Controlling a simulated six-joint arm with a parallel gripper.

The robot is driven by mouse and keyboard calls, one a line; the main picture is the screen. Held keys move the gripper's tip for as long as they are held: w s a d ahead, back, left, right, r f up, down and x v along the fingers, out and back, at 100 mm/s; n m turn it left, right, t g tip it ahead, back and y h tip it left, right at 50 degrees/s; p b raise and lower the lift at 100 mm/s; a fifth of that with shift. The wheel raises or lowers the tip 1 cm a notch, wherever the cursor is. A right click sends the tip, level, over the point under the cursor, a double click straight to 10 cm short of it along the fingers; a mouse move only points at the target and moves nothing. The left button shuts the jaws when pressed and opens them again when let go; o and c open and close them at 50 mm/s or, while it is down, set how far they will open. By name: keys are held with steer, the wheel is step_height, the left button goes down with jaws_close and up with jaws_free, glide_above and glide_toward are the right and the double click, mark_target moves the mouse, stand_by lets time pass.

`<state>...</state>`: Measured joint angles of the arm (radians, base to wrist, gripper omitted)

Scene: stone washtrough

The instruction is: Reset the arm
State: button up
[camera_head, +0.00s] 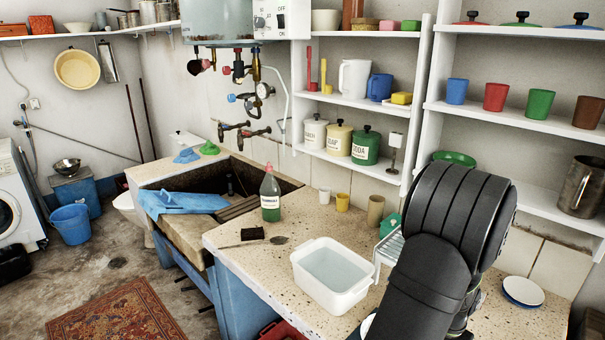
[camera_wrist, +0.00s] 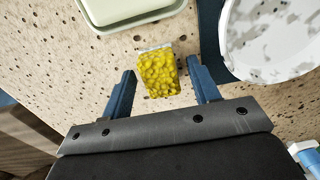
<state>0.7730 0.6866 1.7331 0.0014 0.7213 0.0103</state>
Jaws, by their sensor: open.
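My arm fills the lower right of the head view and hides my gripper there. In the wrist view my gripper (camera_wrist: 161,65) is open, with its two blue fingers apart. A yellow sponge (camera_wrist: 158,76) with a pale edge shows between the fingers, with a visible gap on each side. It appears to lie on the speckled counter (camera_wrist: 60,65); its height relative to the fingertips I cannot tell. The sponge does not show in the head view.
A white basin (camera_head: 330,291) and a green bottle (camera_head: 270,196) stand on the counter by the stone trough (camera_head: 175,242). In the wrist view, a pale dish (camera_wrist: 130,16) lies beyond the fingers and a speckled white round thing (camera_wrist: 270,40) to the right. Shelves (camera_head: 520,112) rise behind my arm.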

steer(key=shift+r, duration=1.6)
steer(key=shift+f, duration=0.1)
steer(key=shift+f, duration=0.3)
step_height(320, 180, down, 2)
steer(key=shift+f, duration=0.2)
step_height(320, 180, up, 12)
steer(key=f, duration=0.1)
step_height(320, 180, down, 12)
steer(key=shift+r, duration=0.1)
step_height(320, 180, up, 5)
steer(key=shift+f, duration=0.2)
steer(key=s+d+r, duration=0.3)
steer(key=s+r, duration=0.4)
steer(key=s, duration=0.4)
steer(key=w+a+f+n, duration=0.3)
steer(key=w+a+n, duration=0.2)
steer(key=w+a, duration=0.9)
steer(key=shift+w+a+n, duration=0.3)
steer(key=shift+w, duration=0.85)
